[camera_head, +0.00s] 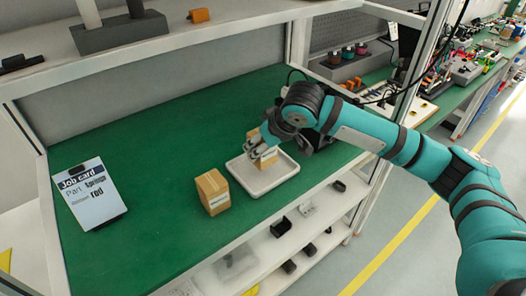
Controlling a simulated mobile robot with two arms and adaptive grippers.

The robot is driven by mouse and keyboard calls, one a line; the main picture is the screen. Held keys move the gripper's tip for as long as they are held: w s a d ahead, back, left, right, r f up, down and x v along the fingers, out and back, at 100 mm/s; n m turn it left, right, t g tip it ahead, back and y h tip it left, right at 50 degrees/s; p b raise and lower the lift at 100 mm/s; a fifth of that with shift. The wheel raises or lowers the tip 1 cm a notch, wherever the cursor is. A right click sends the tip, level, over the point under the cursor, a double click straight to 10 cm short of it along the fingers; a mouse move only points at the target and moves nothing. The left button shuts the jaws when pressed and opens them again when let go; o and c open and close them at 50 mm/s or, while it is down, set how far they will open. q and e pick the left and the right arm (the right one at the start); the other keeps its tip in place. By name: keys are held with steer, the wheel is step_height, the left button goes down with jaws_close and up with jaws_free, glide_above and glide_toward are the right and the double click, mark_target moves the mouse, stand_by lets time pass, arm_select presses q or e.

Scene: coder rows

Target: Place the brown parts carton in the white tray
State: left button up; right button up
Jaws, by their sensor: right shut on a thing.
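The white tray (246,178) lies on the green bench top near its front edge. My right gripper (256,150) is over the tray, shut on a brown carton (267,161). The gripper and wrist partly hide this carton. Its lower end is at the tray's floor or just above it; I cannot tell if it touches. A second brown carton (212,193) with a pale label stands on the green top, just left of the tray. My left gripper is not in view.
A job card (90,193) on a clipboard lies at the left of the bench. An upper shelf (120,62) crosses above the back. A frame post (410,90) stands near my right arm. The green top (150,150) between card and cartons is clear.

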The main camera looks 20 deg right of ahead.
mark_target(263, 155)
steer(key=shift+w+d, duration=0.1)
steer(key=shift+w, duration=0.25)
steer(key=shift+f, duration=1.75)
steer(key=shift+f+p, duration=0.1)
steer(key=shift+p, duration=0.2)
steer(key=o, duration=1.3)
steer(key=shift+c, duration=0.2)
steer(key=shift+r, duration=0.2)
steer(key=v, duration=1.2)
